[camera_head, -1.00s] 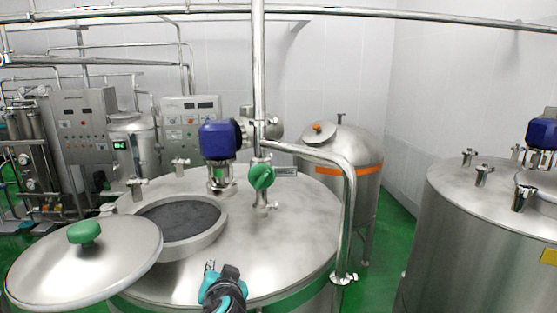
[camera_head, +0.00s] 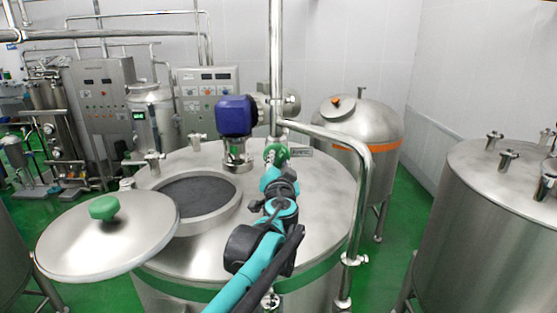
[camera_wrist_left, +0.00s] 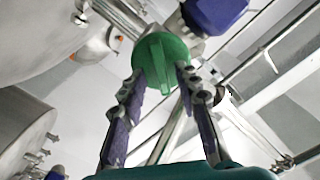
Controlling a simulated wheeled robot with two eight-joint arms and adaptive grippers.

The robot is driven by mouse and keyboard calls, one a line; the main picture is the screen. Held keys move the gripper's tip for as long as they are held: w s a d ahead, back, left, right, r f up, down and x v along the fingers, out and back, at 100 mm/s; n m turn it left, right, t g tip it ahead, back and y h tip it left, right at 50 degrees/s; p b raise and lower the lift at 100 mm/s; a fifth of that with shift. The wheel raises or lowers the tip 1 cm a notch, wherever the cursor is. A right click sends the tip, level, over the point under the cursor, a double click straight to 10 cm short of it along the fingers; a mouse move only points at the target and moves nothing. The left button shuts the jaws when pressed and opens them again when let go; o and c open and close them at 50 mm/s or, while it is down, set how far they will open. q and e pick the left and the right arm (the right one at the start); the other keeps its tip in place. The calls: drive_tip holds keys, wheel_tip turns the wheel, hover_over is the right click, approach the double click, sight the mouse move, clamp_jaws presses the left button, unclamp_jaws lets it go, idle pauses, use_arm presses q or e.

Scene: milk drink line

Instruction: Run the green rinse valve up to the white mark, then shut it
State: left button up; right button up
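The green rinse valve (camera_head: 276,152) is on the pipework above the lid of the near steel tank (camera_head: 310,200). In the left wrist view its round green knob (camera_wrist_left: 160,50) has a raised ridge across the middle. My left gripper (camera_head: 278,174) is reaching up to the valve and partly covers it in the head view. In the left wrist view the two fingers (camera_wrist_left: 162,76) are apart, one on each side of the ridge, with gaps visible between them and it. I cannot make out a white mark. My right gripper is not in view.
A blue motor (camera_head: 235,115) stands close left of the valve. A vertical pipe (camera_head: 276,60) and a bent pipe (camera_head: 362,190) stand close by. The round lid (camera_head: 105,240) with a green knob sits beside the open hatch (camera_head: 195,195). Another tank (camera_head: 490,230) is at right.

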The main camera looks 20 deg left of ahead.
use_arm(q)
drive_tip(key=shift+w+a, duration=0.1)
drive_tip(key=shift+a, duration=0.1)
clamp_jaws()
drive_tip(key=shift+m, duration=0.3)
drive_tip(key=m+b, duration=0.1)
drive_tip(key=m, duration=0.4)
drive_tip(key=shift+d+f, duration=0.1)
drive_tip(key=shift+d, duration=0.05)
drive_tip(key=m+b, duration=0.1)
drive_tip(key=m, duration=0.4)
drive_tip(key=shift+f, duration=0.1)
idle(0.4)
unclamp_jaws()
